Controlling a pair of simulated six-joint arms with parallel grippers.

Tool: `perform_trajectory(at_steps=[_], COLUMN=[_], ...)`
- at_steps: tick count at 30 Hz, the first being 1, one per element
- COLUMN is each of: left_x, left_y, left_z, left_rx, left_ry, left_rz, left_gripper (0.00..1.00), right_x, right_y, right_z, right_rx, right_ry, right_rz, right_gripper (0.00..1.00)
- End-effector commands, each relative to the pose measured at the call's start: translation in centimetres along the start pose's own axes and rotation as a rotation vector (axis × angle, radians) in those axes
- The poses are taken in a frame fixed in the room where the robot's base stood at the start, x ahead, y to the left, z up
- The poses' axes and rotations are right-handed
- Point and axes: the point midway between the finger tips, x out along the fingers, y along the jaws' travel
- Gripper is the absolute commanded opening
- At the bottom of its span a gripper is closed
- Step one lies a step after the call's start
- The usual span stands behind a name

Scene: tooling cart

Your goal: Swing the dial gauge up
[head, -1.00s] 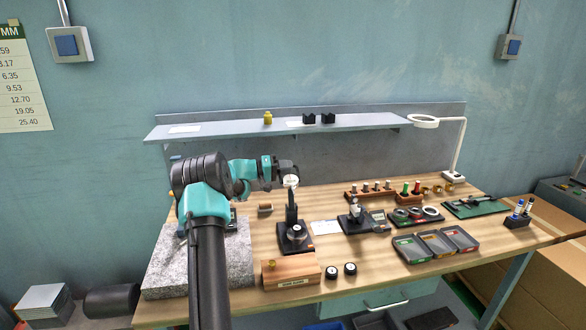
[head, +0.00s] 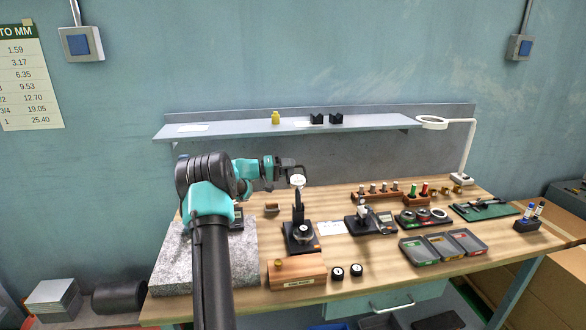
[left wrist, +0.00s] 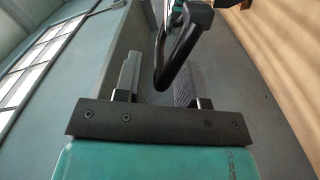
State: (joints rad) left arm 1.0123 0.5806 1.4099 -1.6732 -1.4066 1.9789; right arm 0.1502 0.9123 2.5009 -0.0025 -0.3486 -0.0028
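The dial gauge (head: 298,182), with a pale round face, sits atop a dark upright post (head: 299,208) on a black stand base (head: 302,238) in the head view. My left gripper (head: 297,170) is right at the gauge, just above its face, and partly covers it. In the left wrist view my left gripper's two fingers (left wrist: 158,78) stand apart. A dark curved bar (left wrist: 180,48) runs into the gap between them; I cannot tell whether either finger touches it. My right gripper is not in view.
A granite block (head: 250,255) lies under my left arm. A wooden block (head: 297,271) and two small black round parts stand in front of the stand. A second small stand (head: 363,222) is to its right, and a shelf (head: 225,130) is behind.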

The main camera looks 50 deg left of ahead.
Motion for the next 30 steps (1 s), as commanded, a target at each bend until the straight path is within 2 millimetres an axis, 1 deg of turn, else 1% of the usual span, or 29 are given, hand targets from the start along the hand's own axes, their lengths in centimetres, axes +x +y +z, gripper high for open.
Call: perform_trajectory(at_steps=[1,9,15,18,21,30], left_x=[-0.9,-5.9,-9.0,-9.8,-10.2,-10.2], left_y=[0.0,0.0,0.0,0.0,0.0,0.0], left_z=[0.0,0.0,0.0,0.0,0.0,0.0], left_rx=[0.000,-0.001,0.000,0.000,0.000,0.000], left_ry=[0.002,0.002,0.001,0.001,0.001,0.000], left_rz=[-0.001,-0.002,-0.002,0.000,0.000,0.000], left_gripper=[0.37,0.37,0.37,0.37,0.37,0.37], right_x=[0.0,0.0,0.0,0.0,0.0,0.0], right_y=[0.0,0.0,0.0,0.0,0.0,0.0], right_z=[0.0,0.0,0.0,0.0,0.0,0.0], right_rx=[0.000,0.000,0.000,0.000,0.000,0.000], right_ry=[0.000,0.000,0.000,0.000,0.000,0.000], right_rz=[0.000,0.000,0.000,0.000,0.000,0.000], right_gripper=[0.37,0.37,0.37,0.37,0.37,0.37])
